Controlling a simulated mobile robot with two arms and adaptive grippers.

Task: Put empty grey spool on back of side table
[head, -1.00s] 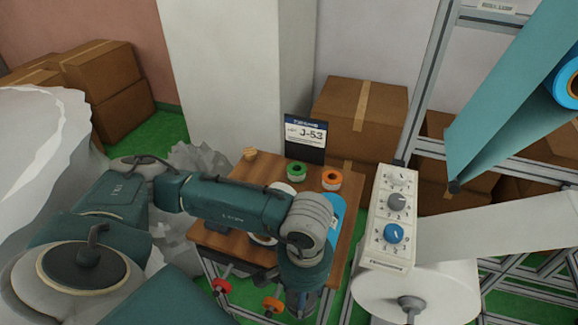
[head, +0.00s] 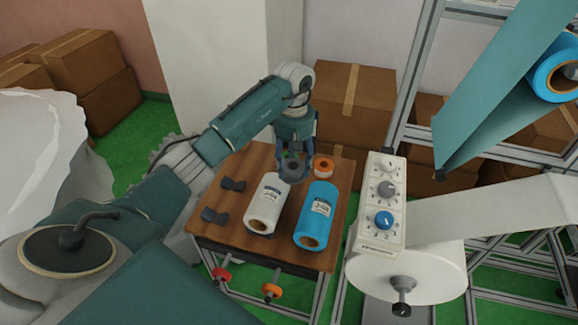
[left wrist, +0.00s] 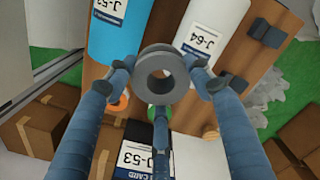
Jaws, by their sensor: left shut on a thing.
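The grey spool (head: 293,170) is held by my left gripper (head: 296,158) over the back part of the wooden side table (head: 232,238). In the left wrist view the grey spool (left wrist: 163,76) sits between the fingers of my left gripper (left wrist: 161,78), with its round hole facing the camera. An orange spool (head: 324,168) is on the table just right of it. In the left wrist view a bit of green (left wrist: 157,112) shows beyond the grey spool, mostly hidden. Whether the grey spool touches the table I cannot tell. My right gripper is not in view.
A white roll (head: 264,205) and a blue roll (head: 317,216) lie on the table's middle and front. Two dark blocks (head: 214,215) are at its left. A white control box (head: 380,205) stands to the right. Boxes (head: 352,105) are behind.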

